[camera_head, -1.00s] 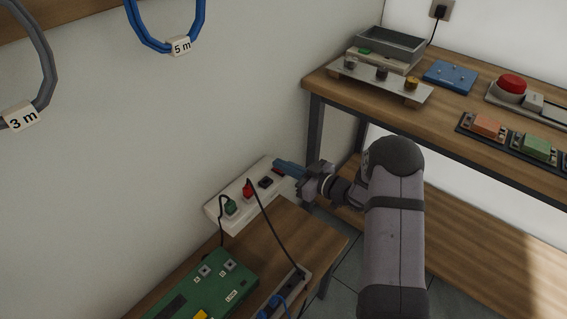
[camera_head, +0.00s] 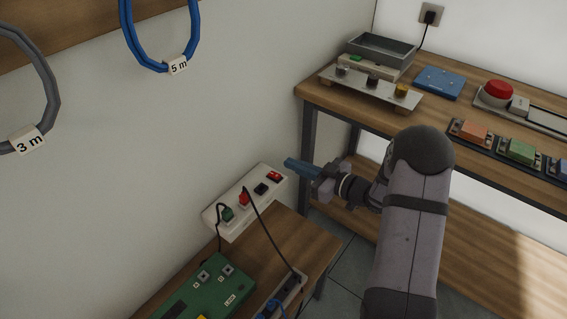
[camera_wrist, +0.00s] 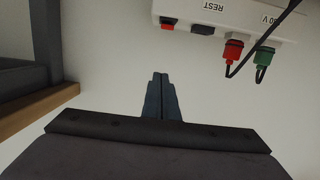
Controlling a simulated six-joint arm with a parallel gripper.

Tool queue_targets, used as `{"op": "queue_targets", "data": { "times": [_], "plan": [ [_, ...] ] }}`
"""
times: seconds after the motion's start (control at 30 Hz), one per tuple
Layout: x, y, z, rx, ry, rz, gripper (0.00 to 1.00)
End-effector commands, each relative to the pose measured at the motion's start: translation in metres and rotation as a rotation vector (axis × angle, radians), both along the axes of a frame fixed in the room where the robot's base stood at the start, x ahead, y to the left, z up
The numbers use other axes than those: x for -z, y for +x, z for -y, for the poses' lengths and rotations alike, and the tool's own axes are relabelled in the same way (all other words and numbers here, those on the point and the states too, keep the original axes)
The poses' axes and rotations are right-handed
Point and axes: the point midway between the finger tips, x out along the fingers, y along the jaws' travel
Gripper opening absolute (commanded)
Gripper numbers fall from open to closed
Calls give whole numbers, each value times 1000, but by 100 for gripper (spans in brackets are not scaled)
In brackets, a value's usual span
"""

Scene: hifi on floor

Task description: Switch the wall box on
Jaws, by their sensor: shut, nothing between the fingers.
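The wall box (camera_head: 222,213) is a white block on the wall above the low wooden table. It carries a green plug (camera_head: 227,213), a red plug (camera_head: 244,198), a black switch (camera_head: 261,189) and a red switch (camera_head: 274,176) at its right end. In the wrist view the box (camera_wrist: 190,10) is upside down at the top right, with its red switch (camera_wrist: 167,27) near its left end. My gripper (camera_head: 288,163) is shut and empty, a little above and right of the red switch, apart from the box. In the wrist view the fingertips (camera_wrist: 160,76) point toward the bare wall.
A green board (camera_head: 205,290) and a socket strip (camera_head: 290,290) lie on the low table. Dark cables hang from the plugs. A wooden bench (camera_head: 440,110) with boxes and buttons stands at the right. Cable loops (camera_head: 160,65) hang on the wall.

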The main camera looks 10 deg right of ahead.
Motion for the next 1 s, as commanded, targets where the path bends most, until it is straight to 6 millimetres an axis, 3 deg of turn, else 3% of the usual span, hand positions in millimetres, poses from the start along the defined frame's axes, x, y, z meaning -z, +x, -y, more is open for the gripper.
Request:
{"op": "queue_targets", "data": {
  "times": [0.27,0.83,1.0],
  "plan": [
    [-9,-14,14,1,-1,1,0],
    [-9,-15,15,-2,-7,7,0],
    [13,-12,24,23,-108,-23,0]
  ]
}}
